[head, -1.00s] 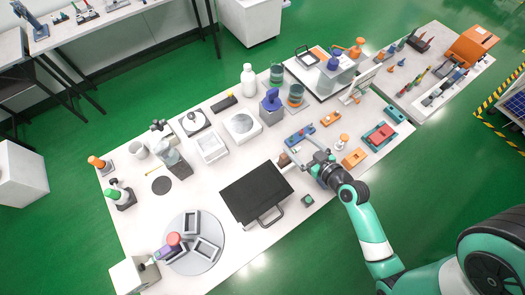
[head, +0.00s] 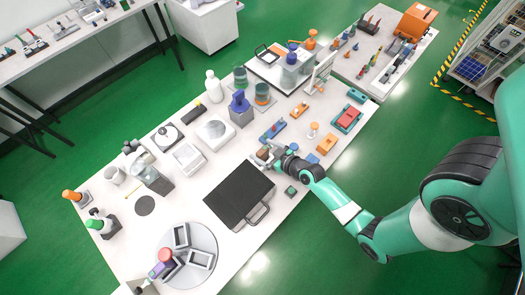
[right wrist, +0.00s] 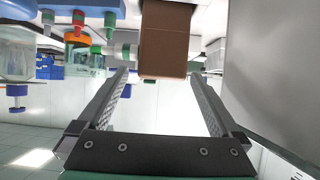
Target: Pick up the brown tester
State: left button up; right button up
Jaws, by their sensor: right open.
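The brown tester (head: 263,154) is a small brown block on the white table, just beyond the black panel. In the right wrist view the brown tester (right wrist: 166,42) stands ahead at the fingertips, roughly centred between them. My right gripper (head: 269,157) reaches in from the right at the tester, partly hiding it. In its wrist view the right gripper (right wrist: 161,78) is open, with one finger towards each side of the block. Contact cannot be made out. My left gripper is in neither view.
The black panel with a handle (head: 240,194) lies close in front of the gripper. A blue tester (head: 272,130) and an orange block (head: 326,144) are nearby. A small dark green box (head: 290,191) sits near the table edge. A round grey tray (head: 189,232) stands farther left.

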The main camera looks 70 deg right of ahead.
jog(key=x, duration=0.4)
jog(key=shift+a+b, duration=0.1)
jog(key=shift+b, duration=0.2)
jog(key=c, duration=1.5)
jog(key=shift+r, duration=0.1)
jog(key=shift+r+p, duration=3.6)
jog(key=shift+r, duration=5.3)
